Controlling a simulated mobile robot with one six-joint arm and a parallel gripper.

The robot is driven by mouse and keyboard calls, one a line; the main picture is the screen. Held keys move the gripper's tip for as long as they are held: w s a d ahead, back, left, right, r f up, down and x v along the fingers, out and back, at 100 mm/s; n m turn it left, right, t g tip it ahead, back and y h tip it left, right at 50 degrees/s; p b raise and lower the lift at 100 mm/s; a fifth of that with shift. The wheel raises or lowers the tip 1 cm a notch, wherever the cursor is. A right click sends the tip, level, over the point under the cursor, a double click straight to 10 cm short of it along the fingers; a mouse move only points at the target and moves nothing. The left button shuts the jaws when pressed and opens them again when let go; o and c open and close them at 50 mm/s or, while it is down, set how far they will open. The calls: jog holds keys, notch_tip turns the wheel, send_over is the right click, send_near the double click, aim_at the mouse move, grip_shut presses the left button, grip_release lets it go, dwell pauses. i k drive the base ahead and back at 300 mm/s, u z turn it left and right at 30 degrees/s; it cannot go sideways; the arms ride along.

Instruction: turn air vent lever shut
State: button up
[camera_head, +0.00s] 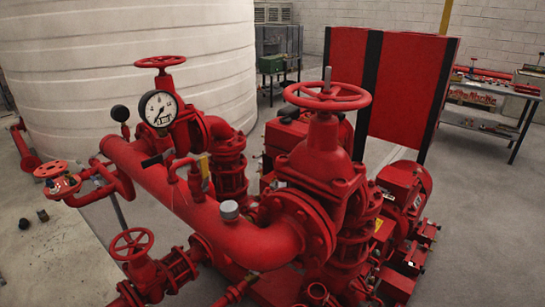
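The red pumpset's large horizontal pipe (225,225) runs across the middle of the view. A small bent red pipe (187,172) rises from its top. Left of this bend is a small black lever-like handle (153,161). A small yellow-and-dark piece (203,165) stands upright just right of the bend. I cannot tell for sure which of these is the air vent lever, or whether it is open or shut. My gripper is not in view.
A pressure gauge (158,109) stands behind the bend. A large red handwheel (327,96) rises at the right, with smaller handwheels (131,244) at the lower left. A red panel (405,85) and a workbench (488,117) stand behind.

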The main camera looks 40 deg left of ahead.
aim_at(203, 161)
jog(key=u, duration=2.15)
